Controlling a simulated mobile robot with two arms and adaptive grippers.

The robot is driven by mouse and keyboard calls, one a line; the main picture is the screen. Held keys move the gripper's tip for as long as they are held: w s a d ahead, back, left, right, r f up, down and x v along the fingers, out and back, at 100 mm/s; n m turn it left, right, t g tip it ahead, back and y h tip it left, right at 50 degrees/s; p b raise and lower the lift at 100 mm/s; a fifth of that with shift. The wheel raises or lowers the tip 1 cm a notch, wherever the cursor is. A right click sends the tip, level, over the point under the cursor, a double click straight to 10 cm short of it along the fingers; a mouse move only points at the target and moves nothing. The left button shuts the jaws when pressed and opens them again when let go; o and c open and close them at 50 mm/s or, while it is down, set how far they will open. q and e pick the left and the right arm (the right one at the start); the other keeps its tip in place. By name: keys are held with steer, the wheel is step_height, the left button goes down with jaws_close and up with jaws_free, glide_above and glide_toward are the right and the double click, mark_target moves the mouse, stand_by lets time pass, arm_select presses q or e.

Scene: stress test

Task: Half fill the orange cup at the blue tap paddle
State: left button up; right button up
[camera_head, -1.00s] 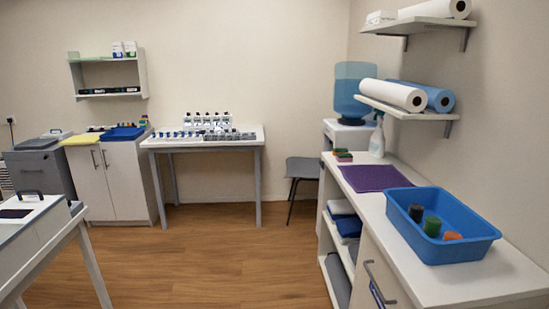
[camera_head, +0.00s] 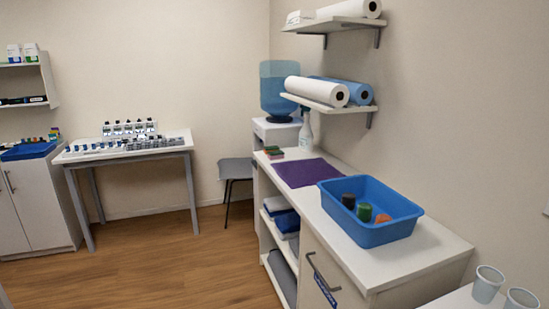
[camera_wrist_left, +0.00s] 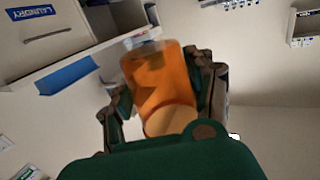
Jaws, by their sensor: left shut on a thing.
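In the left wrist view my left gripper (camera_wrist_left: 163,100) is shut on a translucent orange cup (camera_wrist_left: 158,70), with a finger on each side of it. No liquid can be made out in the cup. In the head view a water dispenser (camera_head: 276,133) with a big blue bottle (camera_head: 279,90) stands in the far corner. Its taps and paddles are too small or hidden to make out. Neither of my grippers shows in the head view.
A white counter (camera_head: 425,255) on the right holds a blue tub (camera_head: 390,235) with several small items, a purple mat (camera_head: 303,172) and a spray bottle (camera_head: 306,132). A grey chair (camera_head: 235,170) stands left of the dispenser. The wooden floor (camera_head: 150,265) ahead is clear.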

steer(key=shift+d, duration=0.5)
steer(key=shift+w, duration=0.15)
arm_select(q)
steer(key=shift+s+d, duration=0.1)
steer(key=shift+d, duration=0.15)
steer(key=s+d+r+p, duration=0.1)
steer(key=s+d+r, duration=0.2)
steer(key=d, duration=0.3)
steer(key=s+d+r+n+y+p, duration=0.1)
steer(key=s+d+r+p, duration=0.1)
steer(key=s+d, duration=0.3)
steer(key=shift+s+d+r, duration=0.15)
steer(key=shift+d+r, duration=0.25)
steer(key=shift+d, duration=0.85)
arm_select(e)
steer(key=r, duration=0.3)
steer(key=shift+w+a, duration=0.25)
